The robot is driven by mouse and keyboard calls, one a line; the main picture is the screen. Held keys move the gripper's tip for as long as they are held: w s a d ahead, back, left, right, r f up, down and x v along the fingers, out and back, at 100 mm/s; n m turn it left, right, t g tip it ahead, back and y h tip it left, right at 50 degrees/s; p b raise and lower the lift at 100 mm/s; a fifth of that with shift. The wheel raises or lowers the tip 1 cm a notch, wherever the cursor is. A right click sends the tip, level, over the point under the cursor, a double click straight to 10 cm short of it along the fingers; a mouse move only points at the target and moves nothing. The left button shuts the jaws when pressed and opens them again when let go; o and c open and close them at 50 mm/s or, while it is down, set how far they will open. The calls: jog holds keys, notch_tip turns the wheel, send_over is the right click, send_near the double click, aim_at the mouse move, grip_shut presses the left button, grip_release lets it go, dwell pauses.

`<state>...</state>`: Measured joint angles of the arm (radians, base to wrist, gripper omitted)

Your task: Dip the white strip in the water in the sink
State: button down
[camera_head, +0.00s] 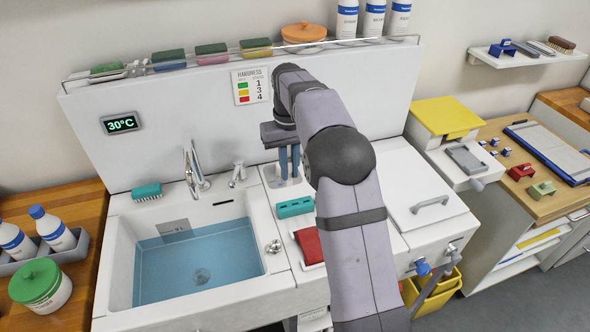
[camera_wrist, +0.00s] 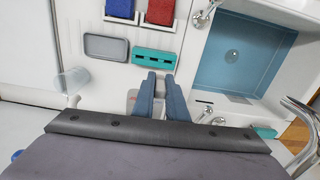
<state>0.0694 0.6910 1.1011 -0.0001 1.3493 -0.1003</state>
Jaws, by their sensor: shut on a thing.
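The sink (camera_head: 122,262) is at the left in the head view and holds blue water (camera_head: 190,268). In the wrist view the water (camera_wrist: 238,55) is at the upper right. My gripper (camera_head: 289,172) points down over the counter, right of the sink, behind a teal slotted block (camera_head: 294,207). In the wrist view my gripper (camera_wrist: 160,78) has its fingers close together, with a narrow pale gap between them, near the teal block (camera_wrist: 153,58). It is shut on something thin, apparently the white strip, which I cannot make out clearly.
A chrome tap (camera_head: 194,172) rises behind the basin, with a teal brush (camera_head: 146,191) to its left. A red cloth (camera_head: 309,245) lies in front of the teal block. A hardness chart (camera_head: 251,86) is on the back panel. A grey tray (camera_wrist: 107,47) lies beside the teal block.

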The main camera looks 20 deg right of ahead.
jog(key=s+a+r+n+p, duration=0.15)
jog(key=a+p, duration=0.25)
jog(key=a, duration=0.5)
jog(key=s+a+r+n+p, duration=0.1)
jog(key=s+a+n+p, duration=0.2)
jog(key=a, duration=0.6)
jog(key=s+a+f+n+p, duration=0.1)
jog(key=a+f+n+p, duration=0.1)
jog(key=a+f+n, duration=0.2)
jog(key=shift+s+a+f, duration=0.2)
jog(key=shift+a+f, duration=0.5)
jog(key=shift+f, duration=1.15)
jog(key=shift+f, duration=0.2)
jog(key=shift+f+b, duration=8.7)
jog(key=shift+f, duration=3.8)
jog(key=shift+d, duration=0.6)
